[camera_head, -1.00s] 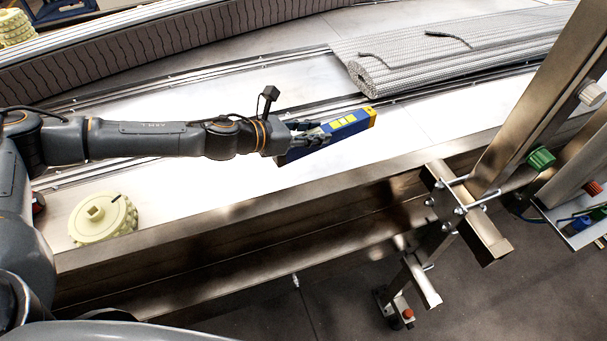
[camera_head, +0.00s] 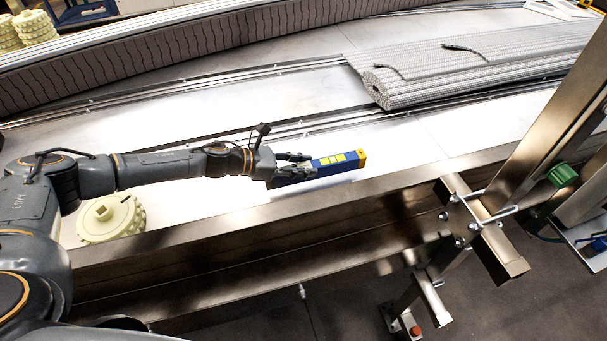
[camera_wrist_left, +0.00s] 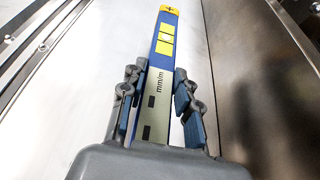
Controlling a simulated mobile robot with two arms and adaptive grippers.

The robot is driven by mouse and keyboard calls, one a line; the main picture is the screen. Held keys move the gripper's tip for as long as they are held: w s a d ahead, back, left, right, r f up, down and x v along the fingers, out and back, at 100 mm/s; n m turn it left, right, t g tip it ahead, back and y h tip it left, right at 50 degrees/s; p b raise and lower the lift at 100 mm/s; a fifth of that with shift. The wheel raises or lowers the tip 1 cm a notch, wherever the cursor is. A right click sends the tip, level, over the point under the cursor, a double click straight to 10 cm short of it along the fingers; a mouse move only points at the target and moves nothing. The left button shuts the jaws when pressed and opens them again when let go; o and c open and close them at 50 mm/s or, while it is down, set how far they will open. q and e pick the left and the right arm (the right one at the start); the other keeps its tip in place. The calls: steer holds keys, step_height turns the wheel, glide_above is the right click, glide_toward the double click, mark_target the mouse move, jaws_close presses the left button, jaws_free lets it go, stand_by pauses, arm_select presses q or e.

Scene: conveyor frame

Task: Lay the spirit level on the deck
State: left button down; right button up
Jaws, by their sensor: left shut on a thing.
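The blue spirit level (camera_head: 338,161) has yellow windows and a yellow end cap. My left gripper (camera_head: 303,164) is shut on its rear part, with the capped end pointing right in the head view. In the left wrist view the level (camera_wrist_left: 160,60) runs lengthwise between the two fingers of the gripper (camera_wrist_left: 157,76). The deck (camera_head: 410,140) is the bright metal surface beneath it. The level lies nearly along the near rail and looks low over the deck. I cannot tell whether it touches. My right gripper is not in view.
A grey rolled mesh belt (camera_head: 470,72) lies on the deck at the back right. A cream toothed wheel (camera_head: 110,218) sits at the left, below my arm. A raised metal rail (camera_head: 300,205) borders the near side. A slanted metal post (camera_head: 550,125) stands at the right.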

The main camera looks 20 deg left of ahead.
arm_select(q)
steer(key=shift+f, duration=1.55)
steer(key=shift+f+b, duration=0.15)
steer(key=shift+b, duration=0.15)
steer(key=c, duration=1)
jaws_free()
